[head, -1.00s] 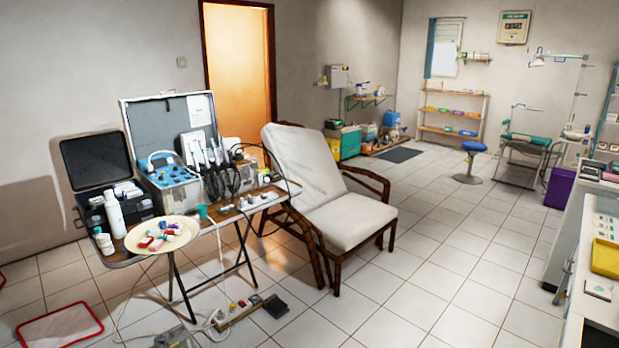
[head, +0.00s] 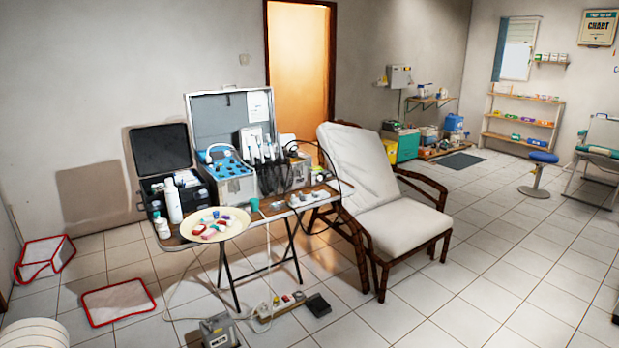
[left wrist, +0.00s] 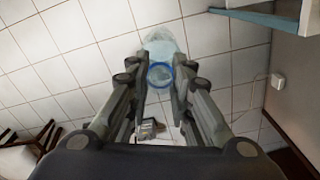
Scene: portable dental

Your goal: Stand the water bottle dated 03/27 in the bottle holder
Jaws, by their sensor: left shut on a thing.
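In the left wrist view my left gripper (left wrist: 161,92) is shut on a clear bottle (left wrist: 162,44) with a blue ring at its near end (left wrist: 160,75). The bottle is held above the tiled floor. No date can be read on it. Neither gripper shows in the head view, and my right gripper is in no view. I cannot make out a bottle holder in these frames.
A folding table (head: 270,214) carries an open metal case (head: 232,187), a white bottle (head: 173,202) and a cream plate (head: 234,228). A reclining chair (head: 405,218) stands beside it. Red-edged items (head: 118,301) and a power strip (head: 280,305) lie on the floor. Open floor is at right.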

